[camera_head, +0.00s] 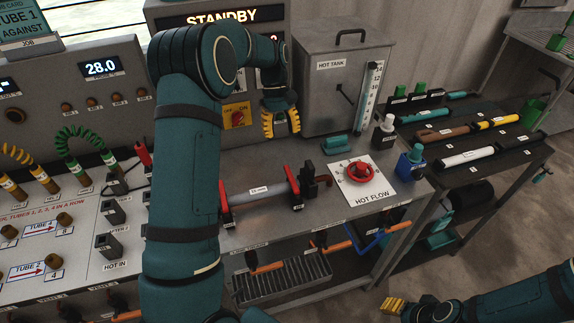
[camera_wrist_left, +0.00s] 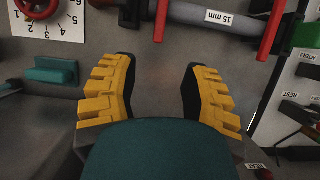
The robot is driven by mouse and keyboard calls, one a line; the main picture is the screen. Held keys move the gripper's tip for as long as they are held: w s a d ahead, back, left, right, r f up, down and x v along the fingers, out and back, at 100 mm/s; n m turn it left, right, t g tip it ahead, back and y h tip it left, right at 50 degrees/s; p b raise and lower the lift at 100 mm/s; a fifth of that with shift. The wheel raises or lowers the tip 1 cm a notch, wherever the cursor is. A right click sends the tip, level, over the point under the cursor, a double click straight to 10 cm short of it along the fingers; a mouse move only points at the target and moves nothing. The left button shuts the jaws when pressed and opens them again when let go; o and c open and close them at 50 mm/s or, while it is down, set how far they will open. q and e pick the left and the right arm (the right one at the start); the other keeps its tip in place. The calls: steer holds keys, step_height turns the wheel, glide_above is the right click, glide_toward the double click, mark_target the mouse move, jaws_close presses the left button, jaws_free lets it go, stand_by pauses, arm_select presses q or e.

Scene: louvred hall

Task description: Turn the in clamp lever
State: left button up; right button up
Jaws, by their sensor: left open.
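A grey tube marked 15 mm (camera_head: 257,191) lies on the bench between two clamps with red levers. The left red lever (camera_head: 224,195) stands by a black block; it also shows in the wrist view (camera_wrist_left: 272,30). The right red lever (camera_head: 293,181) is beside another black block and also shows in the wrist view (camera_wrist_left: 161,20). I cannot read which one is marked in. My left gripper (camera_head: 281,123) is open and empty behind and above the tube, apart from both levers; its yellow fingers also show in the wrist view (camera_wrist_left: 157,95). My right gripper (camera_head: 393,306) is low at the right, its opening unclear.
A red hot flow knob (camera_head: 360,172) sits right of the clamps. A teal block (camera_head: 335,144) and the hot tank (camera_head: 345,80) stand behind it. A red rotary switch (camera_head: 238,118) is on the back panel. My left arm hides part of the bench left of the tube.

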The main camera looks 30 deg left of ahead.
mark_target(287, 167)
arm_select(q)
steer(key=b+x, duration=0.1)
steer(key=x, duration=0.9)
steer(key=shift+f, duration=0.1)
jaws_close()
